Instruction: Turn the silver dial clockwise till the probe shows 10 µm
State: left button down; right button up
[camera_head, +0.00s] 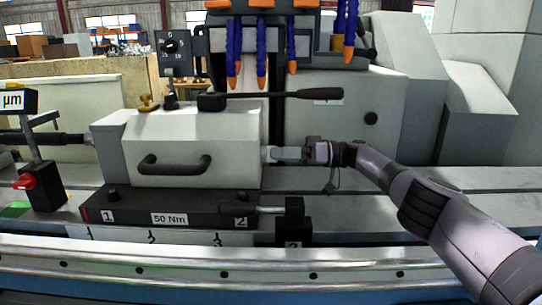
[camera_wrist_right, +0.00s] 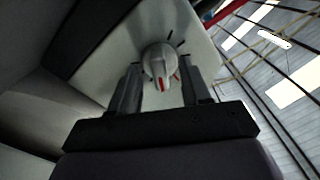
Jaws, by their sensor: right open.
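The silver dial (camera_wrist_right: 158,62) is round with a raised grip bar and a red mark, on a pale face with black tick marks, in the right wrist view. My right gripper (camera_wrist_right: 158,68) is open, with one finger on each side of the dial. I cannot tell whether the fingers touch it. In the head view my right gripper (camera_head: 284,153) is at the right end of the grey housing (camera_head: 195,140), and the dial is not clearly visible. A black box marked µm (camera_head: 12,101) stands at the left edge; no reading shows on it. My left gripper is not in view.
A black dial plate (camera_head: 170,47) with numbers stands behind the housing; its pointer is too small to read. A black lever (camera_head: 285,95) lies across the top. A red knob (camera_head: 24,181) is at left. Blue hoses (camera_head: 262,50) hang behind.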

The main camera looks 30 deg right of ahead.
jog(key=b+v, duration=0.1)
jog(key=v, duration=0.5)
jog(key=shift+d, duration=0.15)
jog(key=shift+s, duration=0.1)
dwell(0.4)
